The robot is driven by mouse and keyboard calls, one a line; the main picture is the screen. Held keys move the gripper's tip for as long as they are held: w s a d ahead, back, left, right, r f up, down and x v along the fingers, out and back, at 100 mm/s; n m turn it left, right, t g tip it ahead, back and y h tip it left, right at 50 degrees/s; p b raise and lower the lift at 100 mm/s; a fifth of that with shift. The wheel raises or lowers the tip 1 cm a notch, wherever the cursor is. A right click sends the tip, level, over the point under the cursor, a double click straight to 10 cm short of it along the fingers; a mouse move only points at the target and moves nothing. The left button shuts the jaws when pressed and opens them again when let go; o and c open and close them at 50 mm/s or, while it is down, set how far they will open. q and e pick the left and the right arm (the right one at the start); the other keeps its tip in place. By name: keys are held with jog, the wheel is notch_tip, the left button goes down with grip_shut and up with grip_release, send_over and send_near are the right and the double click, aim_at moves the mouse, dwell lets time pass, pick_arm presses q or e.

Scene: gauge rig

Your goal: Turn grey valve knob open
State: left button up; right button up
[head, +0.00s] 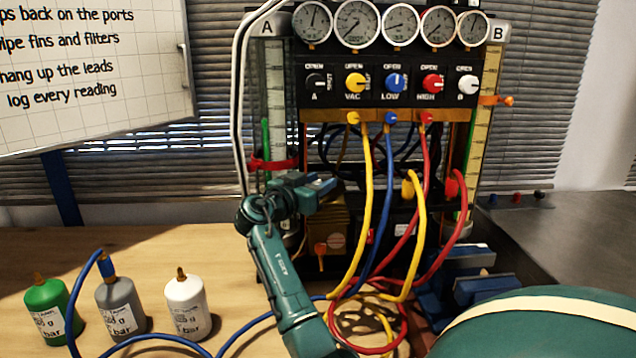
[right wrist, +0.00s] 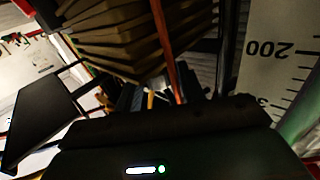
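The black valve panel (head: 390,101) carries a row of knobs marked OPEN above. The knob under A (head: 316,82) looks dark grey to black, and the knob under B (head: 468,84) looks pale grey or white. Between them are a yellow, a blue and a red knob. Which one is the grey knob is not certain. My right gripper (head: 324,187) is below the panel's left end, beside the left scale column, apart from all knobs. Its finger gap is too small and dark to judge in both views. No knob shows clearly in the right wrist view. My left gripper is not seen.
Yellow, blue and red hoses (head: 366,200) hang from the panel's lower ports. Brown fins (right wrist: 130,35) and a scale column (right wrist: 270,50) are close in the right wrist view. Green, grey and white bottles (head: 187,308) stand on the table at left. Gauges (head: 357,22) sit above the knobs.

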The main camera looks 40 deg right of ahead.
jog(key=c, duration=0.8)
jog(key=shift+s+f+n+t, duration=0.1)
jog(key=shift+n+t, duration=0.4)
jog(key=shift+t, duration=0.2)
grip_shut()
jog(key=shift+n+t+y, duration=0.7)
jog(key=shift+n+t, duration=0.4)
jog(key=shift+t, duration=0.6)
grip_release()
jog(key=o, duration=0.9)
jog(key=shift+a, duration=0.1)
jog(key=b+v, duration=0.2)
jog(key=v, duration=1.1)
jog(key=shift+a, duration=0.1)
